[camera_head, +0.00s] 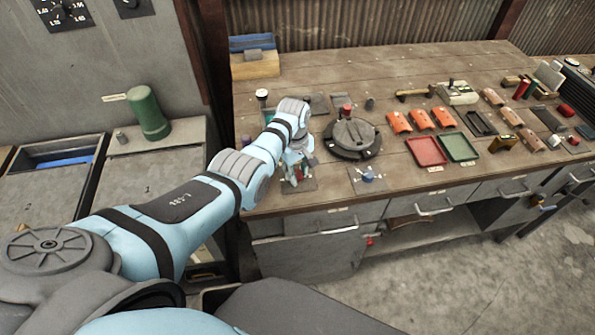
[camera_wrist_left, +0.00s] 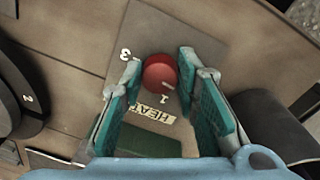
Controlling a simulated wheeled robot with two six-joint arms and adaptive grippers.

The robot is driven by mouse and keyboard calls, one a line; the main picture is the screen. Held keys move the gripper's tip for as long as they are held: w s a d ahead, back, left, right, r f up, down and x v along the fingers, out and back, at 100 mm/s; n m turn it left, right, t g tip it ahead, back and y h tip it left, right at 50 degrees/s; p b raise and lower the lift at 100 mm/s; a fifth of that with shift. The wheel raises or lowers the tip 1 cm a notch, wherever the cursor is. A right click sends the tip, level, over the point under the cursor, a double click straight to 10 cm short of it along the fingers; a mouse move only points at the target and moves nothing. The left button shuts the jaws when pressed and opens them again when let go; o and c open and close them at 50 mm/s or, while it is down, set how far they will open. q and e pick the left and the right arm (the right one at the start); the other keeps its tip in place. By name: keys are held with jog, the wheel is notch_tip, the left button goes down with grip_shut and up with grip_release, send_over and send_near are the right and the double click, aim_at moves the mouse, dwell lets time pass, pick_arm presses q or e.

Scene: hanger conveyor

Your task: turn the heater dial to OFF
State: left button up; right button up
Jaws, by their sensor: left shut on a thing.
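The heater dial (camera_wrist_left: 160,75) is a round red knob on a grey plate (camera_wrist_left: 150,28) in the left wrist view. A "HEAT" label (camera_wrist_left: 152,114) and the digits 1 and 3 show around it; I cannot read an OFF mark. My left gripper (camera_wrist_left: 159,64) has its teal-padded fingers on either side of the dial and is shut on it. In the head view, my left gripper (camera_head: 298,168) is over the plate (camera_head: 300,186) near the bench's front edge, and the arm largely hides the dial. My right gripper is not in view.
A round grey device (camera_head: 352,135) stands on the workbench (camera_head: 300,72) just right of the gripper. A small plate with a blue knob (camera_head: 369,177) lies in front of it. A red tray (camera_head: 426,151), a green tray (camera_head: 458,147) and several orange pieces (camera_head: 420,119) are further right.

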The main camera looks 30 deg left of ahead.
pick_arm(q)
jog(key=shift+n, duration=0.8)
jog(key=o, duration=1.2)
jog(key=shift+w+a+f, duration=0.1)
jog(key=shift+c, duration=0.2)
notch_tip(320, 180, up, 12)
jog(key=shift+s, duration=0.3)
jog(key=shift+a+f, duration=0.1)
